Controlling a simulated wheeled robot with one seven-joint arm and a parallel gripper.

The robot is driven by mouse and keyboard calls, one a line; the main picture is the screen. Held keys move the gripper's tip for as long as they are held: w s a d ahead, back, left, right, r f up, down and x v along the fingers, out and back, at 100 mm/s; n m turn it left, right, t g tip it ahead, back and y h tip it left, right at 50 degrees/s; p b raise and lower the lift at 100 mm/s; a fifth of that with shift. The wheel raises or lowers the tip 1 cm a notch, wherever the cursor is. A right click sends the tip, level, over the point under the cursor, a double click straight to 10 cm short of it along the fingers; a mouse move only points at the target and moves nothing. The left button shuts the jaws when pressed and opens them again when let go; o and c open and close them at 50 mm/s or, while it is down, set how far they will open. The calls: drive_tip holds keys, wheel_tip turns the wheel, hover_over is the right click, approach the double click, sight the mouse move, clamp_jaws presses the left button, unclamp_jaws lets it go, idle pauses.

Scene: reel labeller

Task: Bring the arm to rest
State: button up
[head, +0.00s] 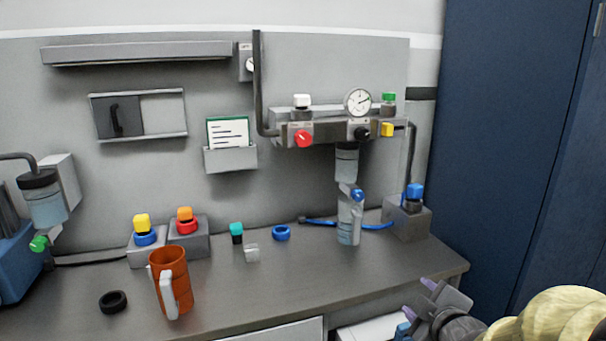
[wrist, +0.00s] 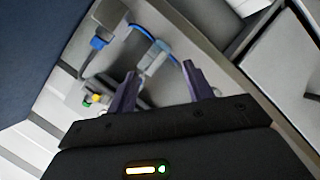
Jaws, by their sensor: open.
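My gripper (head: 420,299) is at the lower right of the head view, in front of the bench's front right edge. Its two purple fingers are spread apart with nothing between them. In the wrist view my gripper (wrist: 160,74) also shows open, its fingers pointing toward the bench. Beyond the fingertips is a clear bottle with a blue part (wrist: 152,58), apart from them. My pale forearm fills the lower right corner of the head view.
The grey bench (head: 225,300) holds an orange mug (head: 175,283), a black ring (head: 113,301), a blue ring (head: 281,232) and the clear bottle (head: 347,222) under a gauge panel (head: 325,128). An open drawer (head: 375,329) lies below the bench. A dark blue cabinet (head: 510,130) stands right.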

drive_tip(key=s+a+f+m+g, duration=0.4)
drive_tip(key=s+f+m+g, duration=0.2)
drive_tip(key=f, duration=0.1)
drive_tip(key=s+a+f+m+g, duration=0.4)
drive_tip(key=s+f+m+g, duration=0.1)
drive_tip(key=s+f, duration=0.1)
wheel_tip(320, 180, up, 24)
drive_tip(key=p, duration=2.4)
drive_tip(key=shift+s+d+m+h, duration=0.15)
drive_tip(key=shift+s+m+h, duration=0.15)
drive_tip(key=shift+h, duration=0.1)
